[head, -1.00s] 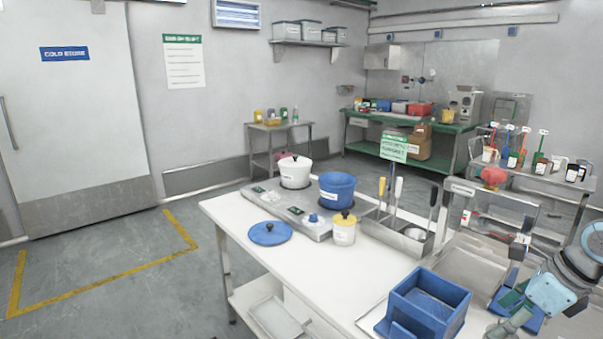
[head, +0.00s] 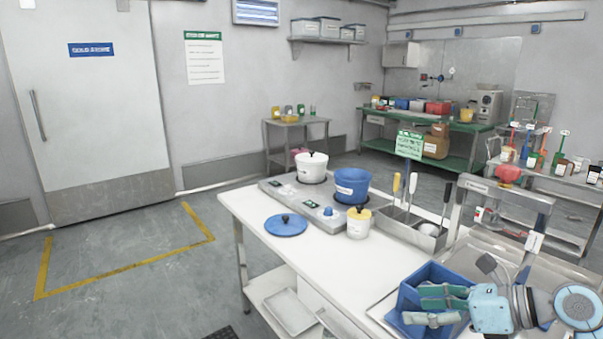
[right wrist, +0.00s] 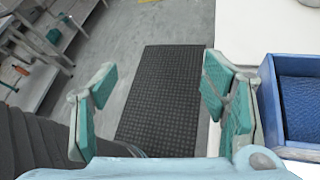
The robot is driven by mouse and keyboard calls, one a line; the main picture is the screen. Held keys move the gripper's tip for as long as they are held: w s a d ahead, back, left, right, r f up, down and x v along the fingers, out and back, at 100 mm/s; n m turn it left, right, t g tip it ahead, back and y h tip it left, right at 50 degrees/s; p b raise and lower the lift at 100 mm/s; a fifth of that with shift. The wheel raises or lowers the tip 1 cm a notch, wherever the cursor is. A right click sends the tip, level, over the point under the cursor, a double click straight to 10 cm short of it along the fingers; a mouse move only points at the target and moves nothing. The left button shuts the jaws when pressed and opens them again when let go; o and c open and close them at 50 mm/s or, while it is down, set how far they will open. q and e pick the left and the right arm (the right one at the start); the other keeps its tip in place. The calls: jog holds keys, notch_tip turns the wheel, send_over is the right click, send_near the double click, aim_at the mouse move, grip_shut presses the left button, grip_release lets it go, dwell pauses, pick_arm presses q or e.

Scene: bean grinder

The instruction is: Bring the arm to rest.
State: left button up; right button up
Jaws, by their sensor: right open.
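My right gripper (head: 428,306) comes in from the right in the head view, in front of the blue bin (head: 412,282) and partly covering it. Its two green-padded fingers are apart, with nothing between them. In the right wrist view the open fingers (right wrist: 160,95) show with a black floor mat (right wrist: 158,95) below and between them. The blue bin (right wrist: 298,100) is to the right of the fingers there. My left gripper is not in view.
The white table (head: 300,255) holds a hob with a white pot (head: 310,167) and a blue pot (head: 351,185), a blue lid (head: 286,225), a yellow-lidded jar (head: 358,224) and a utensil holder (head: 412,232). Open floor with a yellow line (head: 130,266) lies left.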

jog(key=a+r+m+t+y, duration=0.3)
jog(key=r+m+t, duration=0.5)
jog(key=m+t, duration=0.45)
jog(key=s+d+f+m+g+h, duration=0.25)
jog(key=d+f+m+h, duration=0.35)
jog(key=f+m+h, duration=0.55)
jog(key=s+d+f+m+g+h, duration=0.2)
jog(key=s+d+f+m+h, duration=0.4)
jog(key=m, duration=0.8)
jog(key=s+a+f+m+g+y, duration=0.2)
jog(key=s+a+f+m+g, duration=0.15)
jog(key=s+f+g, duration=0.45)
jog(key=s+a+f+m+g+y, duration=0.15)
jog(key=s+a+f+g, duration=0.3)
jog(key=s+f, duration=0.6)
notch_tip(320, 180, down, 17)
jog(key=s+d+p, duration=0.1)
jog(key=p, duration=0.1)
jog(key=s+d+f+g+p, duration=0.1)
jog(key=s+f, duration=1)
jog(key=s, duration=0.3)
jog(key=shift+f+g, duration=0.35)
jog(key=shift+f, duration=0.05)
